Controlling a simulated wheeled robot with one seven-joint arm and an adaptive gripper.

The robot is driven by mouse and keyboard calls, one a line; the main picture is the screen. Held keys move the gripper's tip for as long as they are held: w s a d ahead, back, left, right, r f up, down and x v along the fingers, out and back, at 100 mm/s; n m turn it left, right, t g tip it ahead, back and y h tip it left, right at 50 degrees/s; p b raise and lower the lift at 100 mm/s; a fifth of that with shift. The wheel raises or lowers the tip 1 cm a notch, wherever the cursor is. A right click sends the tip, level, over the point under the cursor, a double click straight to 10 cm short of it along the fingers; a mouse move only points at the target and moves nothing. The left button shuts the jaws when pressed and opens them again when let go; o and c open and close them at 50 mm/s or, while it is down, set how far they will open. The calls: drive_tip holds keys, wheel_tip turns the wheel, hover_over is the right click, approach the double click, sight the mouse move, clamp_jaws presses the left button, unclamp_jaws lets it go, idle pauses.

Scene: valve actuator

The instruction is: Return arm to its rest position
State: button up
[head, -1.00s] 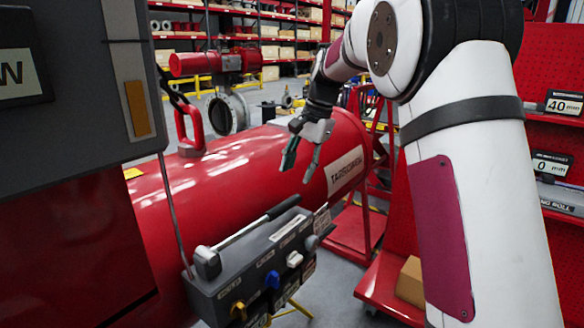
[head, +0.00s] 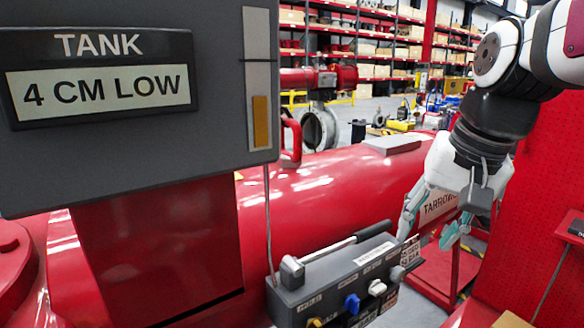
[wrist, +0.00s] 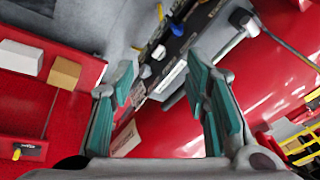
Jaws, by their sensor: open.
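My gripper (head: 430,228) hangs at the right in the head view, fingers pointing down, open and empty. In the head view it is in front of the red tank (head: 330,185) and just right of the grey control box (head: 345,280). In the wrist view my gripper (wrist: 160,90) shows two teal finger pads spread apart with nothing between them. The control box (wrist: 172,62) shows beyond the fingertips, with a blue knob and a metal lever. My arm reaches in from the upper right of the head view.
A dark panel (head: 130,160) reading "TANK 4 CM LOW" fills the left of the head view. A red perforated board (head: 545,190) stands at the right, close to my arm. Shelves (head: 375,40) with boxes stand at the back. A red shelf (wrist: 50,95) holds a white and a brown box.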

drive_tip(key=s+f+n+t+h, duration=0.1)
drive_tip(key=s+f+n, duration=0.3)
drive_tip(key=s, duration=1)
wheel_tip(320, 180, down, 2)
drive_tip(key=shift+a+f+n, duration=0.1)
drive_tip(key=shift+a+n, duration=0.1)
drive_tip(key=shift+n, duration=0.1)
